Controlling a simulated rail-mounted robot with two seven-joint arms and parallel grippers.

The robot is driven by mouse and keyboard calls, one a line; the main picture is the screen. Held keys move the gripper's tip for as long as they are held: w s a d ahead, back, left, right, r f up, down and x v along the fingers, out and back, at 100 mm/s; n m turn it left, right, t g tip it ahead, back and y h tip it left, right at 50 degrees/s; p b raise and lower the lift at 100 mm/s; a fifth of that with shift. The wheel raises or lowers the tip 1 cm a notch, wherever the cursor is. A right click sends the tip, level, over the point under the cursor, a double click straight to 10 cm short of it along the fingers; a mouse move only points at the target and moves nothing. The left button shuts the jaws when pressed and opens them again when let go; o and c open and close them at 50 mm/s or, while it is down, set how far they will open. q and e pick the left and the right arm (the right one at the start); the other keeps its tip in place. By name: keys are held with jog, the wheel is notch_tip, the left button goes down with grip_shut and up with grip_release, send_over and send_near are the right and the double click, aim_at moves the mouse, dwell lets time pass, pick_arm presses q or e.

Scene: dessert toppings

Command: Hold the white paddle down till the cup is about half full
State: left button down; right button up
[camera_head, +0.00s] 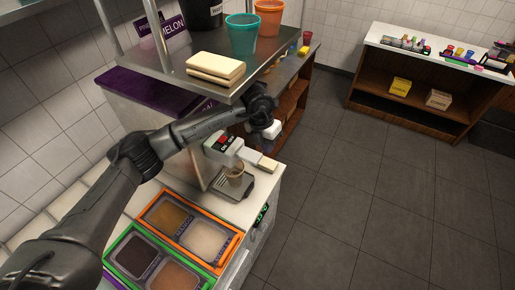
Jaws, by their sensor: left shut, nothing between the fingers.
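The white paddle (267,164) sticks out to the right from the front of the white dispenser (222,148). A tan cup (236,176) stands upright under the dispenser's spout on a dark drip tray (246,189). The level inside the cup is too small to make out. My right gripper is out of view.
Topping bins in an orange frame (233,246) and a green frame (112,243) sit in front of the dispenser. Open floor lies to the right.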

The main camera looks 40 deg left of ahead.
pick_arm(q)
notch_tip(320, 180, up, 3)
jog(key=n+y, duration=0.1)
jog(key=y, duration=0.1)
send_over(254, 156)
jog(key=shift+f+g, duration=0.15)
jog(key=shift+g, duration=0.25)
jog(key=shift+f, duration=0.1)
notch_tip(254, 156, down, 10)
jog(key=shift+d+r+p, duration=0.1)
jog(key=shift+p, duration=1.05)
